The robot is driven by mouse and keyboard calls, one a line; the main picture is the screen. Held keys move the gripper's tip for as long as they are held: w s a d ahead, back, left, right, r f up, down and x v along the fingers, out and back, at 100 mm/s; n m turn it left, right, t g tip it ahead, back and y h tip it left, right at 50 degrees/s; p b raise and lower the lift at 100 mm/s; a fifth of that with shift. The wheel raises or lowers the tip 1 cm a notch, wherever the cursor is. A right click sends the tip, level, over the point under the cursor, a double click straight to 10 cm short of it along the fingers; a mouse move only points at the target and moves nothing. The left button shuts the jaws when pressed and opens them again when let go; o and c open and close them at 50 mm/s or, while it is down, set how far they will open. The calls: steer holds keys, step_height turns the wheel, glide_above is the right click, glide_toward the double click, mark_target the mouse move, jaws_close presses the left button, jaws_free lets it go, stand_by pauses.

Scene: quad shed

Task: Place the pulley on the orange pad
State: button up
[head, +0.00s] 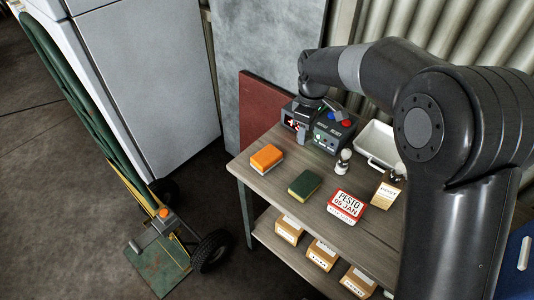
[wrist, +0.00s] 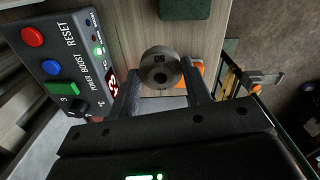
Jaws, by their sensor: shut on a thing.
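The pulley (wrist: 160,70) is a round grey metal piece with a dark centre and a marking on its face. My gripper (wrist: 158,84) is shut on it, with one finger on each side. In the head view my gripper (head: 304,126) is at the back of the table, in front of the control box, and the pulley (head: 303,135) shows small below it. The orange pad (head: 267,158) lies near the table's left edge, in front of and left of my gripper. In the wrist view part of the orange pad (wrist: 197,76) shows behind the right finger; the pulley hides some of it.
A control box (head: 333,131) with coloured buttons stands close beside my gripper. Bare wood lies between the pads.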

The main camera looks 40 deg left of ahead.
steer(key=s+a+f, duration=0.1)
steer(key=a+f, duration=0.1)
steer(key=a, duration=0.1)
steer(key=s+a+f, duration=0.2)
steer(key=a, duration=0.2)
steer(key=s+a+f, duration=0.1)
steer(key=a+f, duration=0.2)
steer(key=shift+s+a, duration=0.3)
steer(key=shift+s, duration=0.05)
steer(key=shift+f, duration=1.95)
steer(key=shift+f, duration=0.1)
steer(key=o, duration=1)
steer(key=shift+f, duration=0.1)
steer(key=shift+o, duration=0.3)
step_height(320, 180, up, 12)
steer(key=shift+r, duration=0.2)
